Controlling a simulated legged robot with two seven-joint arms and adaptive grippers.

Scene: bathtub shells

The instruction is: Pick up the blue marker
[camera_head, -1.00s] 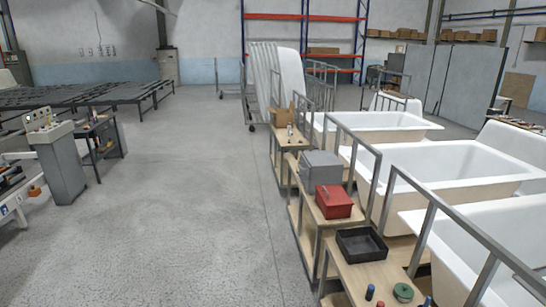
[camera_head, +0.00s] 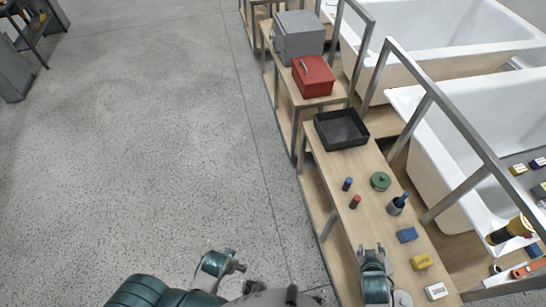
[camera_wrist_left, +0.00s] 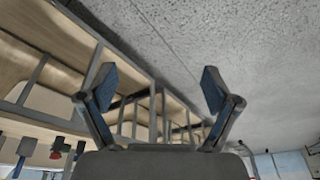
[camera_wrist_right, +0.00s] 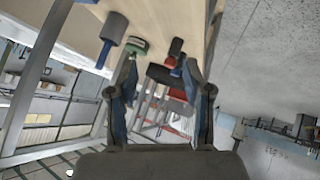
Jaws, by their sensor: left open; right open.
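The blue marker (camera_head: 347,184) is a short upright cylinder on the wooden bench top, near its left edge. A similar red marker (camera_head: 354,202) stands just in front of it. My right gripper (camera_head: 373,252) is open and empty over the near part of the bench, nearer to me than both markers and apart from them.
Blue (camera_head: 407,235) and yellow (camera_head: 421,262) blocks lie closer. A metal rail (camera_head: 455,115) and white tubs (camera_head: 440,150) bound the right.

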